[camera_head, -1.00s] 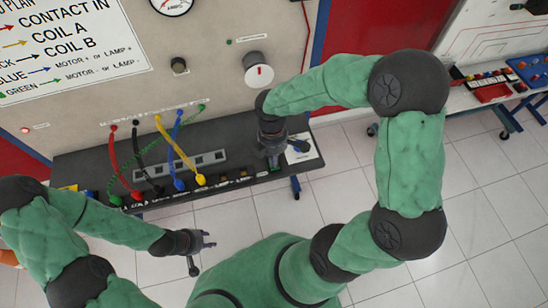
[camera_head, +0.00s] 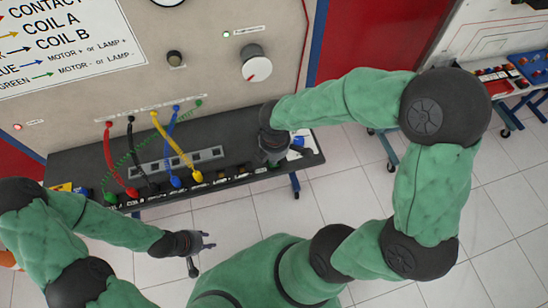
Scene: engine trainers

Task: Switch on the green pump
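The label beside the light is too small to read. I see no separate green pump. My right gripper (camera_head: 274,157) is below the knob, over the right end of the dark shelf, apart from the knob; its fingers are partly hidden by its wrist. My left gripper (camera_head: 203,254) hangs in front of the shelf with its fingers apart, empty.
Red, black, yellow, blue and green cables (camera_head: 163,140) run from the panel to sockets on the dark shelf (camera_head: 230,138). A small dark knob (camera_head: 174,58) is left of the white one. A red light (camera_head: 17,126) is at far left. Tiled floor (camera_head: 330,200) is open at right.

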